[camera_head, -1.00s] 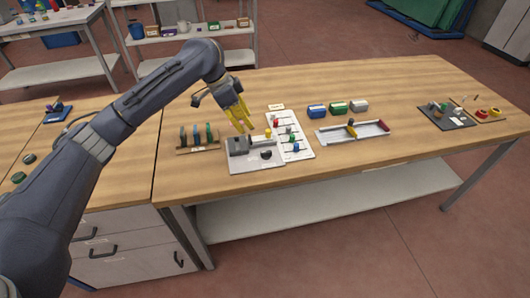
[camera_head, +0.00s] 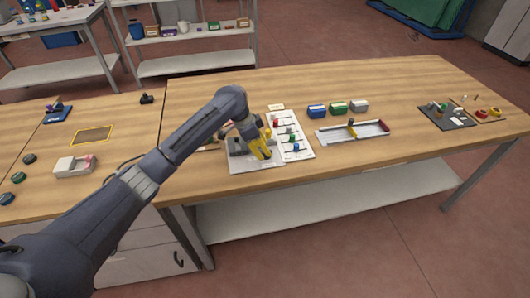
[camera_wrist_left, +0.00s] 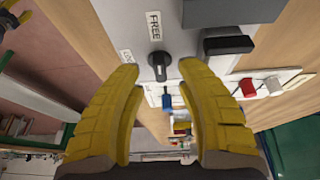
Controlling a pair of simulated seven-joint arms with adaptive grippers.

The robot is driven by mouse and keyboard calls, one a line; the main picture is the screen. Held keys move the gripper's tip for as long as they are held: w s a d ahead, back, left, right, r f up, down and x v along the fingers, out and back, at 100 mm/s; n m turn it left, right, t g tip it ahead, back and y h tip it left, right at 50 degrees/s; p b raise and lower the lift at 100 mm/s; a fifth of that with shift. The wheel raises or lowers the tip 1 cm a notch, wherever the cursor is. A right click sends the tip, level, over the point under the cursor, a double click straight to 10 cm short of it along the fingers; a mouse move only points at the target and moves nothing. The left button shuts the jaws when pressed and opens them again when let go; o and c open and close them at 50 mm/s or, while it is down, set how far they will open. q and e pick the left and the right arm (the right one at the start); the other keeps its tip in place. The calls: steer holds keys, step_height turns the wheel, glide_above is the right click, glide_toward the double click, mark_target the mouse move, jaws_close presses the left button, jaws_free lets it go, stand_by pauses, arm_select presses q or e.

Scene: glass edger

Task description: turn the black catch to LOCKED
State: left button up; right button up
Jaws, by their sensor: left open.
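The black catch (camera_wrist_left: 158,60) is a small knob with a short handle on a pale grey plate, seen in the left wrist view. A FREE label (camera_wrist_left: 153,25) is above it, and another label (camera_wrist_left: 127,57), partly covered by a finger, is to its left. My left gripper (camera_wrist_left: 160,72) is open, its yellow fingertips on either side of the catch; I cannot tell if they touch it. In the head view my left gripper (camera_head: 261,151) is over the plate (camera_head: 255,168) and hides the catch.
A white board with coloured knobs (camera_head: 299,146) stands right beside the plate. Behind it are blue, green and grey boxes (camera_head: 338,108), with a divided tray (camera_head: 352,133) to the right. A dark block (camera_wrist_left: 228,45) sits near the catch. The table's right front is clear.

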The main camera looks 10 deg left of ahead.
arm_select(q)
steer(key=shift+x, duration=1.35)
steer(key=shift+c, duration=0.4)
jaws_close()
